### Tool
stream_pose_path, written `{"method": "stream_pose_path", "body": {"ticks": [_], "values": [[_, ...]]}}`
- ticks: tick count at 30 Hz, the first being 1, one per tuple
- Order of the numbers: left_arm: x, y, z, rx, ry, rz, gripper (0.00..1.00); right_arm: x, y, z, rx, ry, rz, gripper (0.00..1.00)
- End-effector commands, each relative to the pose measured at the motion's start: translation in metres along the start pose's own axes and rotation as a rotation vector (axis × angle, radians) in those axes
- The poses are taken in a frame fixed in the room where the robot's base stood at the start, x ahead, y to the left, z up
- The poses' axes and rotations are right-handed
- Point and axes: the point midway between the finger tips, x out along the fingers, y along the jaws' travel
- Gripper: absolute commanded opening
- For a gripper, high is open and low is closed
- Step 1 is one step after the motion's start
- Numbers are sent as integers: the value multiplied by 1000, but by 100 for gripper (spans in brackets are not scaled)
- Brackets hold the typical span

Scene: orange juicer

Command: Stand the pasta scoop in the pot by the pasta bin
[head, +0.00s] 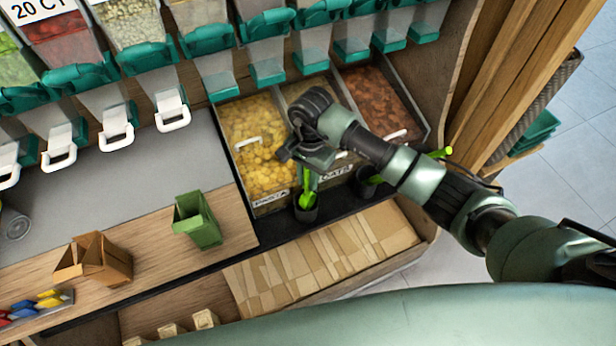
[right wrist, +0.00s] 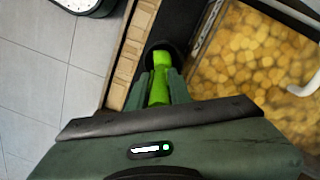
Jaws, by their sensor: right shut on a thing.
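The green pasta scoop (head: 308,197) stands nearly upright with its lower end inside the small black pot (head: 306,212) in front of the pasta bin (head: 255,148). My right gripper (head: 307,170) is shut on the scoop above the pot. In the right wrist view the green scoop (right wrist: 160,80) sits between the two fingers, and the dark pot rim (right wrist: 160,47) is around its far end. The pasta bin holds yellow pasta and also shows in the right wrist view (right wrist: 262,62). My left gripper is not in view.
A second black pot (head: 368,182) stands to the right, by the oats bin (head: 335,172). A green paper bag (head: 197,220) and a brown bag (head: 94,262) stand on the counter at left. Dispensers (head: 208,60) hang above. Folded paper bags (head: 325,250) lie below.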

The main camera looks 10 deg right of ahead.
Motion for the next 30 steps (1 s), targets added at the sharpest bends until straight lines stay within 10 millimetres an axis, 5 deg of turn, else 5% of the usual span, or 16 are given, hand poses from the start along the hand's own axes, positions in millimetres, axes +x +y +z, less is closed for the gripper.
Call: {"method": "stream_pose_path", "body": {"ticks": [12, 26, 27, 30], "values": [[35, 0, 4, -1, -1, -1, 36, 36, 0, -2, 0, 2, 0, 0], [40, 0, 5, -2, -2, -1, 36, 42, 0, -2, 0, 0, -1, 0], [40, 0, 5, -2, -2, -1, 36, 42, 0, -2, 0, 0, -1, 25], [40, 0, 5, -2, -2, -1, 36, 42, 0, -2, 0, 0, -1, 45]]}}
